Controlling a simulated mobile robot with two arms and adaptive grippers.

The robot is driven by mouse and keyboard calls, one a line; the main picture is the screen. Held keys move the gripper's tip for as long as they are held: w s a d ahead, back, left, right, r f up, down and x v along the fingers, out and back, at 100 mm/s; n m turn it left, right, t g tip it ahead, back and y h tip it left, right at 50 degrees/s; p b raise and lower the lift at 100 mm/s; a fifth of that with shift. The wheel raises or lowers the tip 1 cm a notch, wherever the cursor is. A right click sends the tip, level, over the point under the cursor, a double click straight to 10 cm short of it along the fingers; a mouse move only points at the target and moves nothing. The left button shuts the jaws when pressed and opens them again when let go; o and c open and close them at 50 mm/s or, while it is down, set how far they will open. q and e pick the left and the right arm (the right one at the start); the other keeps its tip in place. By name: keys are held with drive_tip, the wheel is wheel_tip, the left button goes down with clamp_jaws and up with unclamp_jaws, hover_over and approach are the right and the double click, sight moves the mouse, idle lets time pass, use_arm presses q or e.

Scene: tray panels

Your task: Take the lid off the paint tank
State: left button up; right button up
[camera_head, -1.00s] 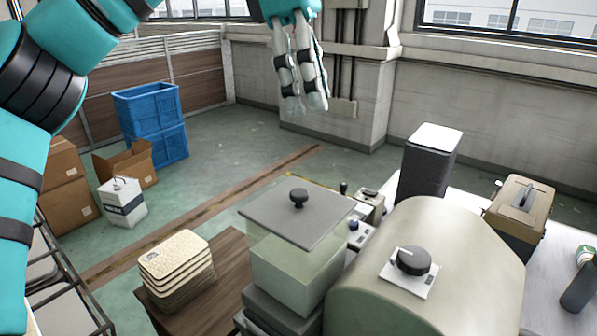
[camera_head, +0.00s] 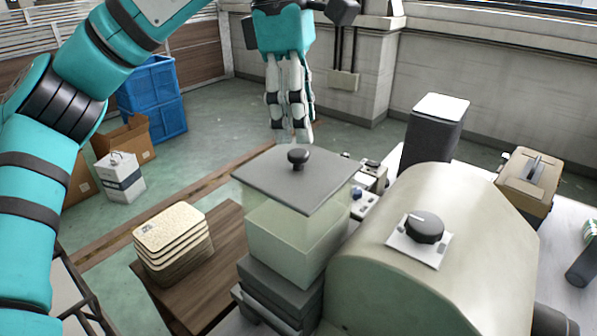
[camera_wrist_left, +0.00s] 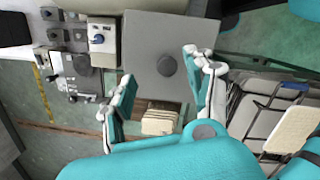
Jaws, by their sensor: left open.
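The lid (camera_head: 262,179) is a flat grey square plate with a dark round knob (camera_head: 298,158) at its middle. It sits on top of the pale, see-through paint tank (camera_head: 290,245), beside the large beige machine. My left gripper (camera_head: 291,138) points down above the knob, fingers apart and empty; it appears not to touch the knob. In the left wrist view, the lid (camera_wrist_left: 150,40) and knob (camera_wrist_left: 166,66) lie beyond the open fingers (camera_wrist_left: 160,66). My right gripper is not in view.
The beige machine (camera_head: 440,260) with a dial (camera_head: 424,228) stands right of the tank. A stack of cream panels (camera_head: 172,240) lies on a brown table to the left. A dark speaker-like box (camera_head: 434,130) stands behind the machine. Blue crates (camera_head: 155,105) are on the floor.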

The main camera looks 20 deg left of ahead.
sight(298, 152)
use_arm(q)
drive_tip(key=f, duration=0.1)
drive_tip(key=f+p, duration=0.1)
drive_tip(key=f, duration=0.1)
drive_tip(key=shift+s+a+f, duration=0.2)
drive_tip(key=shift+s+f, duration=0.1)
drive_tip(key=shift+s, duration=0.1)
drive_tip(key=shift+f, duration=0.4)
drive_tip(key=shift+w+d+f, duration=0.1)
drive_tip(key=shift+f, duration=0.1)
drive_tip(key=shift+d, duration=0.1)
drive_tip(key=c, duration=0.4)
clamp_jaws()
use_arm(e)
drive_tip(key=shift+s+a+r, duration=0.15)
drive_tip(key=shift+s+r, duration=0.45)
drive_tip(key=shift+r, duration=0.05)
